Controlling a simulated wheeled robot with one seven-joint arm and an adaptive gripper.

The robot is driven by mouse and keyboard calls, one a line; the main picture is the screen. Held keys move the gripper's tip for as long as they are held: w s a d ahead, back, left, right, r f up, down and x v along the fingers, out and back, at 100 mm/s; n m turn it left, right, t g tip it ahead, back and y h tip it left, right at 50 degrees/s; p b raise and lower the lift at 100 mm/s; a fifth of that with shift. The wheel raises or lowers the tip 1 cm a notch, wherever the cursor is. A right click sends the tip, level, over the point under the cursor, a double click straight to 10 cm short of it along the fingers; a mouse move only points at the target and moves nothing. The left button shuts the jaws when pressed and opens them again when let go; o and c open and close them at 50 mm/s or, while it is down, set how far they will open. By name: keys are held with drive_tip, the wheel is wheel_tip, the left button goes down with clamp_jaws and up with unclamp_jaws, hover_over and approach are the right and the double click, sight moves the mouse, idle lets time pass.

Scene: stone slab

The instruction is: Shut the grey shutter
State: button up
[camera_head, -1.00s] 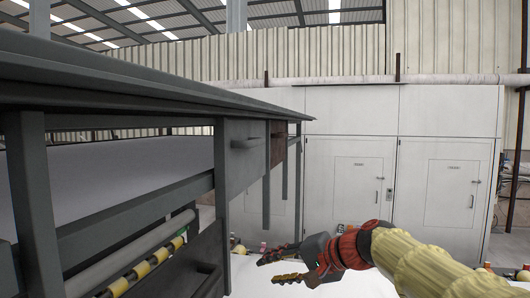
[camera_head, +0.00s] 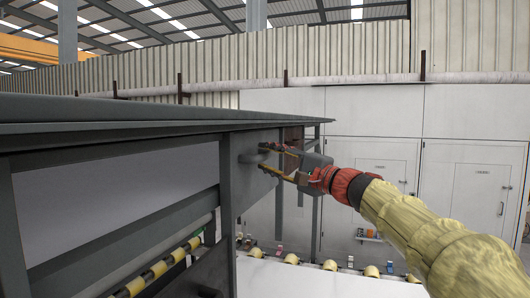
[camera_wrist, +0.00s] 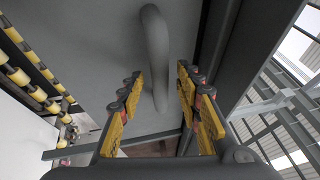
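A grey panel with a bar handle, which looks like the grey shutter (camera_head: 238,178), is at the end of the dark grey bench. Its curved grey handle (camera_head: 250,157) sticks out; the handle also shows in the wrist view (camera_wrist: 155,50). My gripper (camera_head: 276,162) is open at the handle. In the wrist view my yellow-padded fingers (camera_wrist: 162,100) lie on either side of the handle's end, with gaps visible. I cannot tell how far the shutter stands open.
The bench top (camera_head: 130,110) overhangs the panel. A lower dark panel (camera_head: 190,280) has its own handle. Yellow-and-black rollers (camera_head: 160,268) run beneath the bench. White cabinets (camera_head: 480,190) stand behind. A white slab (camera_head: 310,278) lies low to the right.

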drive_tip(key=shift+x, duration=0.9)
drive_tip(key=shift+c, duration=1.4)
clamp_jaws()
